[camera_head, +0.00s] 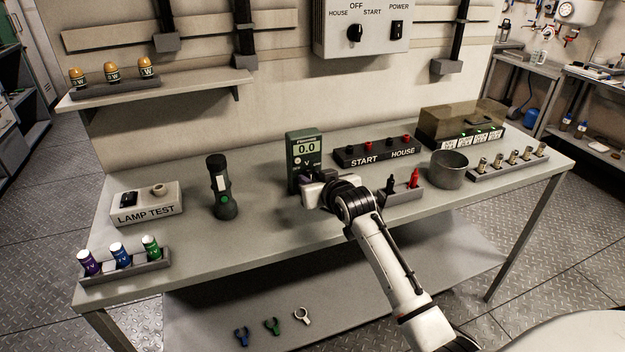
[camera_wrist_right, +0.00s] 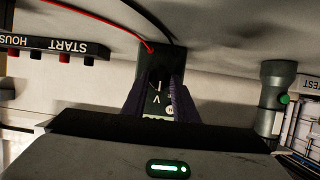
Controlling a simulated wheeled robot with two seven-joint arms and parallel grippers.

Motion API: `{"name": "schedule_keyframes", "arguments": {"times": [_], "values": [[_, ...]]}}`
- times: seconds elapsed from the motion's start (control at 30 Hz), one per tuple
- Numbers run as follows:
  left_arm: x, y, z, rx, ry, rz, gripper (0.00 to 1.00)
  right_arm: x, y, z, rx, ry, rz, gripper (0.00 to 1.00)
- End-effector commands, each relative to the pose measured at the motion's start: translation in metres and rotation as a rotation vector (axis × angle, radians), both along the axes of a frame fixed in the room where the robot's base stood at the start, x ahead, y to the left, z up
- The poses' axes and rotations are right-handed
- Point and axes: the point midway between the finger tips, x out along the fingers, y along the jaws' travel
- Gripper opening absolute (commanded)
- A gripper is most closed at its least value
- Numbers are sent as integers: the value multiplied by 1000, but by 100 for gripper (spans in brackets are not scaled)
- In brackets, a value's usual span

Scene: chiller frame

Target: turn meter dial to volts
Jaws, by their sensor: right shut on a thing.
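The green meter (camera_head: 304,137) stands upright on the bench, and its display reads 0.0. A "V" mark shows on its face below the display. My right gripper (camera_head: 306,178) is in front of the lower face of the meter, at the dial, and hides most of it. In the wrist view the meter (camera_wrist_right: 153,102) appears upside down, with the two fingers of my right gripper (camera_wrist_right: 160,83) on either side of the dial. My left gripper is out of view.
A flashlight (camera_head: 220,190) stands left of the meter, and a START/HOUSE terminal block (camera_head: 376,151) is behind right. Probes sit in a holder (camera_head: 408,192) beside my right arm, near a round bin (camera_head: 447,169). A red lead (camera_wrist_right: 110,22) runs to the meter.

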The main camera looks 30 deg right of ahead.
Motion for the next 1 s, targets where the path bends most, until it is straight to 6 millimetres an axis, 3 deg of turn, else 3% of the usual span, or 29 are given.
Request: {"name": "schedule_keyframes", "arguments": {"times": [0.1, 0.13, 0.57, 1.0], "values": [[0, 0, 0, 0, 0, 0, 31, 0, 0, 0, -1, 0, 0, 4], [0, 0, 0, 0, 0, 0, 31, 0, 0, 0, -1, 0, 0, 30], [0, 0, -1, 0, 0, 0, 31, -7, 2, 3, -1, -1, 0, 30], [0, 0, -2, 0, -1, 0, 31, -73, 17, 31, -2, 0, 0, 30]]}}
